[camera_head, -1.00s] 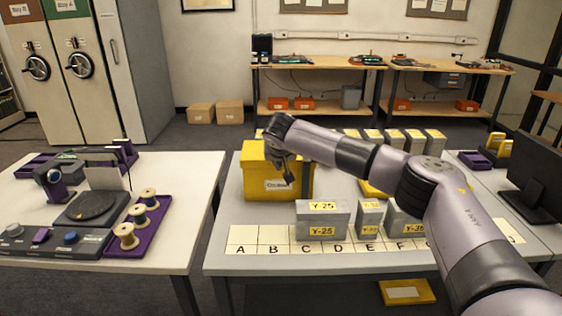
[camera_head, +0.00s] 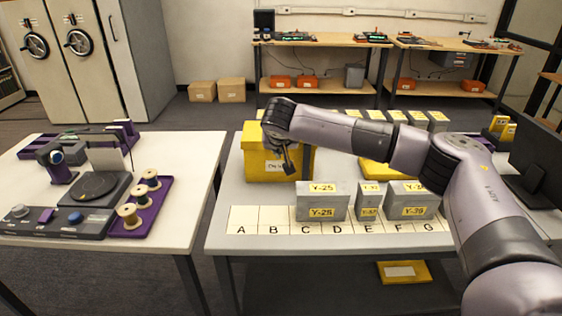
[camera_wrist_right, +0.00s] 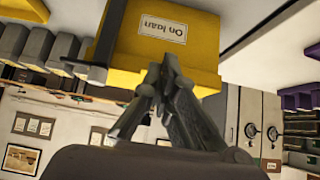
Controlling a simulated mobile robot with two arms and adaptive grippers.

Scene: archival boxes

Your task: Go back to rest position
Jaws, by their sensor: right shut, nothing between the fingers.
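My right gripper (camera_head: 289,172) is shut and empty in front of the yellow box in the head view. It points down above the table. It also shows in the right wrist view (camera_wrist_right: 165,68), with its fingertips in front of the yellow box. The yellow box (camera_head: 262,166) stands on the grey table (camera_head: 225,198) and has a white label, partly hidden by my gripper in the head view. In the right wrist view the box (camera_wrist_right: 200,62) appears upside down, with its label reading "On loan". My left gripper is not in view.
A monitor (camera_head: 540,165) stands at the right. A white table (camera_head: 60,265) on the left holds a turntable (camera_head: 97,187) and spools (camera_head: 130,215). A gap separates the tables.

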